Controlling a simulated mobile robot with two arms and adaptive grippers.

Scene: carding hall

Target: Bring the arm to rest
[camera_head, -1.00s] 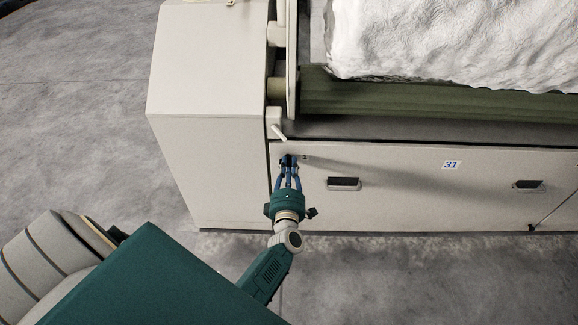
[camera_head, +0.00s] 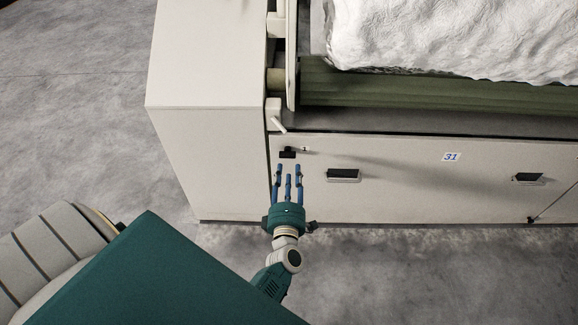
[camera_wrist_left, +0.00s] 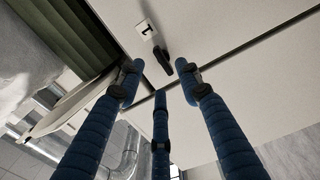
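My left gripper (camera_head: 288,172) is in front of the cream machine panel (camera_head: 400,180), its blue fingers spread and empty. In the left wrist view the open fingers (camera_wrist_left: 160,85) reach towards the panel, with nothing between them. A small black handle (camera_head: 287,154) sits on the panel just beyond the fingertips, apart from them. It also shows in the left wrist view (camera_wrist_left: 163,59), close to a small label marked 1 (camera_wrist_left: 146,28). My right gripper is in no view.
The panel has recessed dark pulls (camera_head: 343,175) and a label 31 (camera_head: 451,157). White fibre (camera_head: 450,40) lies above a green ribbed roller (camera_head: 430,85). A tall cream cabinet (camera_head: 205,150) stands at left. Grey floor (camera_head: 70,120) is open beyond it.

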